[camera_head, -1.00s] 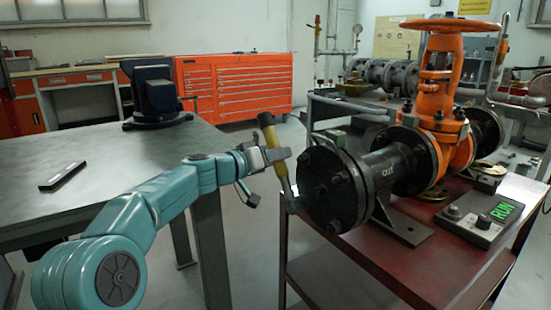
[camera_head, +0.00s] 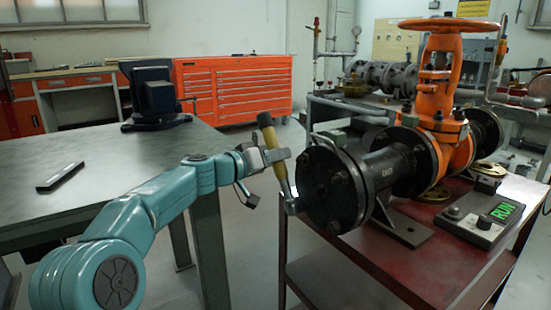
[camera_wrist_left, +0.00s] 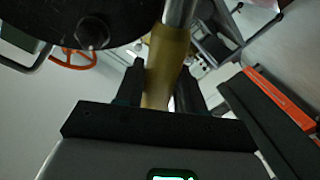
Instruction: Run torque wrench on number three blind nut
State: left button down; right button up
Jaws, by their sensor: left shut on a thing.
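My left gripper (camera_head: 272,158) is shut on the torque wrench (camera_head: 267,128) by its yellow handle. The wrench stands steeply tilted, and its metal head (camera_head: 291,206) is at the left edge of the black blind flange (camera_head: 332,185). I cannot tell whether the head sits on a nut. In the left wrist view the yellow handle (camera_wrist_left: 165,65) runs between the two dark fingers, with the metal shaft above it. A flange nut (camera_wrist_left: 92,33) shows at the upper left there. Which nut is number three is not readable. My right gripper is out of view.
The orange gate valve (camera_head: 437,100) and its pipe stand on a red cart (camera_head: 400,262). A control box (camera_head: 484,217) with a green "RUN" display sits at the cart's right. A grey workbench (camera_head: 120,180) with a vise (camera_head: 155,95) is at left.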

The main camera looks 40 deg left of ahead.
pick_arm(q)
jog(key=shift+s+a+r+b, duration=0.1)
jog(key=shift+s+r+b, duration=0.1)
jog(key=shift+b, duration=0.1)
dwell(0.4)
